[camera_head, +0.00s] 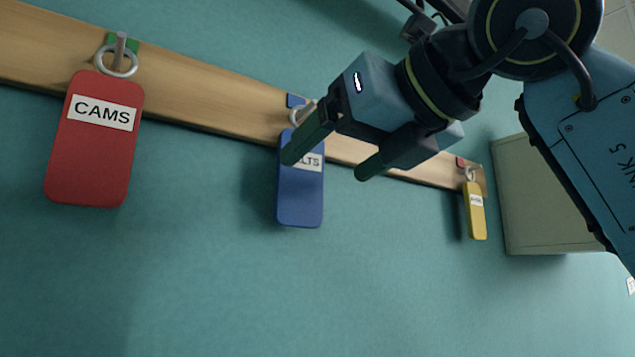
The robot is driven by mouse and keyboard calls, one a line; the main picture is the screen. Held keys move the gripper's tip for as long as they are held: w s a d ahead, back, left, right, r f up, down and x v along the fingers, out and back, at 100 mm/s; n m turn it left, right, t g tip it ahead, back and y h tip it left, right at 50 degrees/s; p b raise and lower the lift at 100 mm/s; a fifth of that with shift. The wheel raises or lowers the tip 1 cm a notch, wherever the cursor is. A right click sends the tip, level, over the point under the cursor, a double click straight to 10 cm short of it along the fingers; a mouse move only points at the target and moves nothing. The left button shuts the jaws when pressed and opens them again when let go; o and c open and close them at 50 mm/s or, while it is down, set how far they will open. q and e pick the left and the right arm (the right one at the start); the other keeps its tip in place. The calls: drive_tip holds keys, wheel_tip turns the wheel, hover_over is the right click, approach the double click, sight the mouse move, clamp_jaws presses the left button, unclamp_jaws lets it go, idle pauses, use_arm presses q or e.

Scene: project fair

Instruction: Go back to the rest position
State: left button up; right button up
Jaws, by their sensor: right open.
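My right gripper (326,162) is open and empty, its two dark fingers apart and pointing down and left. It shows in front of a wooden rail, and one finger covers part of a blue tag (300,200) whose label ends in "LTS". I cannot tell whether the finger touches that tag. My right arm comes in from the upper right. My left gripper is not in view.
The wooden rail (210,98) runs along the teal wall. A red tag (88,160) labelled "CAMS" hangs at left by a ring on a peg. A yellow tag (476,212) hangs at right. A pale box-like thing (540,200) stands beyond it.

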drive_tip(key=b+v, duration=0.1)
drive_tip(key=v, duration=0.7)
drive_tip(key=shift+s, duration=0.25)
drive_tip(key=shift+d, duration=0.1)
